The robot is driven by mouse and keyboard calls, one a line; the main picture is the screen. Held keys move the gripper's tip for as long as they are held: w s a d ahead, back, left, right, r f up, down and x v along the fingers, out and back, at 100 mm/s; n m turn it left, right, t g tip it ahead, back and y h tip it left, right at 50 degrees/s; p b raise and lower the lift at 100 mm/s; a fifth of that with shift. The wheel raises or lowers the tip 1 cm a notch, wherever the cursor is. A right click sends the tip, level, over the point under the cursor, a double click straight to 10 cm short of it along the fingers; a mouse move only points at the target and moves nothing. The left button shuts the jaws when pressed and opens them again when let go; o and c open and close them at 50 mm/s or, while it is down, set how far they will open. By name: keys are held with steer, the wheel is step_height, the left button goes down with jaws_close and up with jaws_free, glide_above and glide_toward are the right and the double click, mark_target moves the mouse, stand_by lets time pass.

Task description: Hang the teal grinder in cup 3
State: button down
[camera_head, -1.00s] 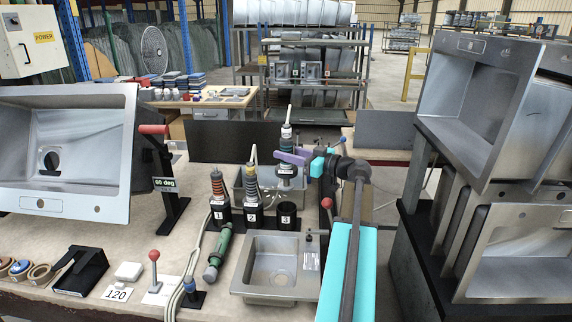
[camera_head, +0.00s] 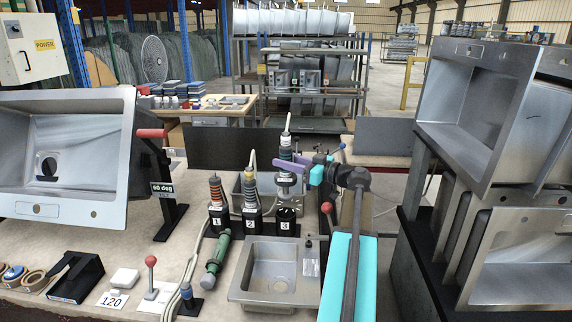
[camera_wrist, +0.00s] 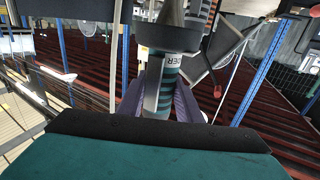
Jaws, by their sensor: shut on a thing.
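The teal grinder (camera_head: 285,154), upright with dark and teal bands and a cable at its top, is held between the purple fingers of my gripper (camera_head: 284,167). In the wrist view the grinder (camera_wrist: 160,88) stands between both fingers (camera_wrist: 159,104), with part of a label showing. Cup 3 (camera_head: 286,226), a black holder with a white number, is directly below it in the head view. The grinder's lower end is close over the cup's mouth; I cannot tell whether it has entered.
Cups 1 (camera_head: 217,222) and 2 (camera_head: 250,222) hold other tools just left of cup 3. A green tool (camera_head: 217,253) lies on the bench. A small sink (camera_head: 272,278) is in front, and a red-knobbed lever (camera_head: 327,209) stands to the right.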

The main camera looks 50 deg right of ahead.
mark_target(288, 191)
steer(key=shift+f, duration=0.1)
step_height(288, 191, down, 11)
steer(key=b, duration=1.2)
steer(key=shift+b, duration=1)
stand_by(1.8)
steer(key=shift+f+b, duration=0.7)
steer(key=shift+b, duration=0.15)
stand_by(0.5)
steer(key=c, duration=1.2)
jaws_free()
steer(key=shift+f, duration=0.15)
